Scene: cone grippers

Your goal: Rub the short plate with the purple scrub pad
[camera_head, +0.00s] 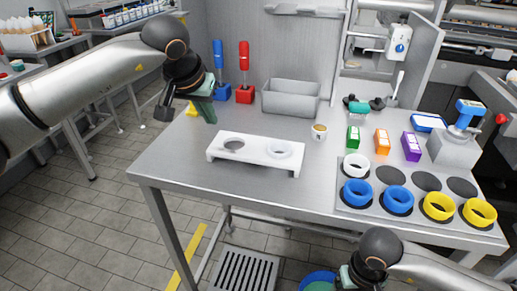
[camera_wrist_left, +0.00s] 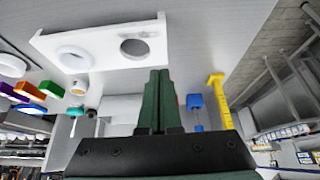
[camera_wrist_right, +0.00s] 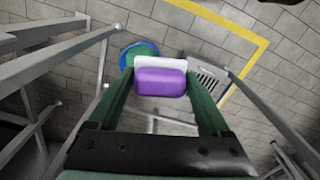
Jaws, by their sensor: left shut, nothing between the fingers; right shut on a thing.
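A low white plate with two round openings (camera_head: 228,156) stands on legs on the grey table; I take it for the short plate. It also shows in the left wrist view (camera_wrist_left: 100,22). A white ring (camera_head: 279,149) sits at its right opening. My left gripper (camera_head: 207,116) is shut and empty, above the table behind and left of the plate. My right gripper (camera_wrist_right: 160,77) is shut on a purple scrub pad with a white layer (camera_wrist_right: 160,82), away from the plate, low beyond the table's front edge. The head view hides this pad.
Green, orange and purple blocks (camera_head: 411,146) lie on the right of the table, behind a holed panel (camera_head: 425,207) with white, blue and yellow rings. A grey bin (camera_head: 291,97) and a red-handled tool (camera_head: 244,70) stand behind. A blue-and-green bucket (camera_wrist_right: 138,52) is on the floor.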

